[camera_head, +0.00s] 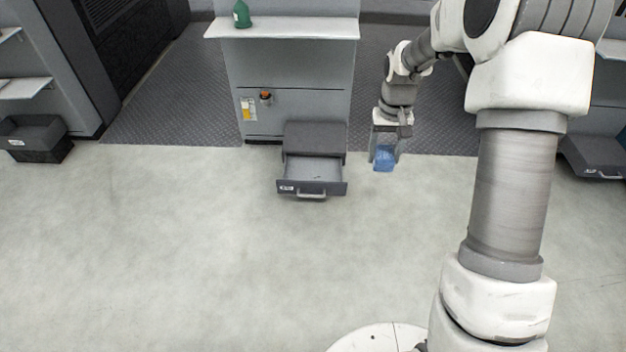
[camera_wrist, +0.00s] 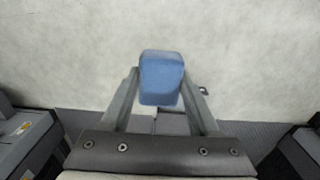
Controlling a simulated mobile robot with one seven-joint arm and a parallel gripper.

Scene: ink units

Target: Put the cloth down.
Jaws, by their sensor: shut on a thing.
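The blue cloth (camera_head: 384,158) is a small folded block held between the fingers of my gripper (camera_head: 385,150). The gripper points downward and is shut on it, to the right of an open drawer. In the wrist view the cloth (camera_wrist: 161,78) sits between the two fingertips of my gripper (camera_wrist: 161,88). Pale floor shows beyond the cloth in the wrist view. The exact height of the cloth above the floor is hard to tell.
A dark drawer unit (camera_head: 314,136) stands with its drawer (camera_head: 312,188) pulled open. Behind it is a grey cabinet (camera_head: 290,70) whose shelf (camera_head: 284,28) holds a green bottle (camera_head: 241,14). A dark box (camera_head: 36,138) sits at the left. The front floor is mostly clear.

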